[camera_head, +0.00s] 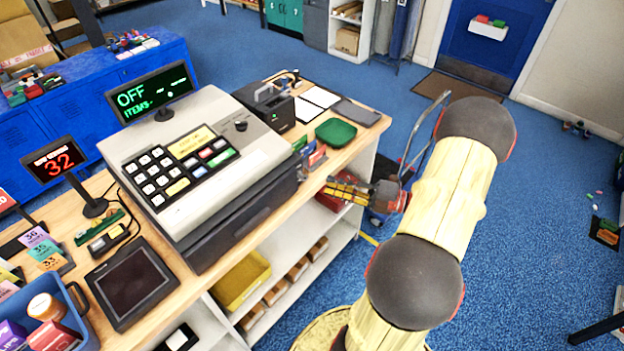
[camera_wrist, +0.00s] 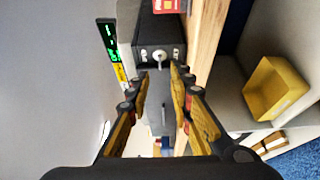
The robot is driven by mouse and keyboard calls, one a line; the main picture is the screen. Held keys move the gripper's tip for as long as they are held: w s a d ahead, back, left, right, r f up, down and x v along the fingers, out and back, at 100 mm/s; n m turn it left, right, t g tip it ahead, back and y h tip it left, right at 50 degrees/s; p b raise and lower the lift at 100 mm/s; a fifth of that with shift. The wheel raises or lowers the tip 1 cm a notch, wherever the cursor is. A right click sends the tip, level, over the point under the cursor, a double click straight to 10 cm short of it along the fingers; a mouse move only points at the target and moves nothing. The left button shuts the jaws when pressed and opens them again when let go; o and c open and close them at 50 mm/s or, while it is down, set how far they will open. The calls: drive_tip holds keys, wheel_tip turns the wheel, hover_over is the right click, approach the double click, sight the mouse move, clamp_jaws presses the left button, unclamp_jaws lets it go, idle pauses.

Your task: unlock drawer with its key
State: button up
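The cash register (camera_head: 195,160) stands on the wooden counter, with a dark drawer section (camera_head: 245,215) under its pale body. In the wrist view a dark face (camera_wrist: 158,30) lies ahead, with a small round silver lock or key head (camera_wrist: 159,57) between pale markings. I cannot tell whether a key sits in it. My gripper (camera_head: 345,192) is beside the counter, right of the register. In the wrist view its two yellow-and-black fingers (camera_wrist: 158,82) are apart, on either side of a grey surface. I see nothing clearly held between them.
A yellow bin (camera_head: 240,282) stands on the shelf under the counter and shows in the wrist view (camera_wrist: 277,88). A green tray (camera_head: 336,132) and a black box (camera_head: 265,108) are on the counter beyond the register. Blue floor is open at right.

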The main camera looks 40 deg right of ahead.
sight(303, 177)
drive_tip(key=b+x, duration=0.2)
drive_tip(key=x, duration=0.5)
drive_tip(key=shift+w+a, duration=0.1)
drive_tip(key=shift+c, duration=0.4)
drive_tip(key=c, duration=0.4)
clamp_jaws()
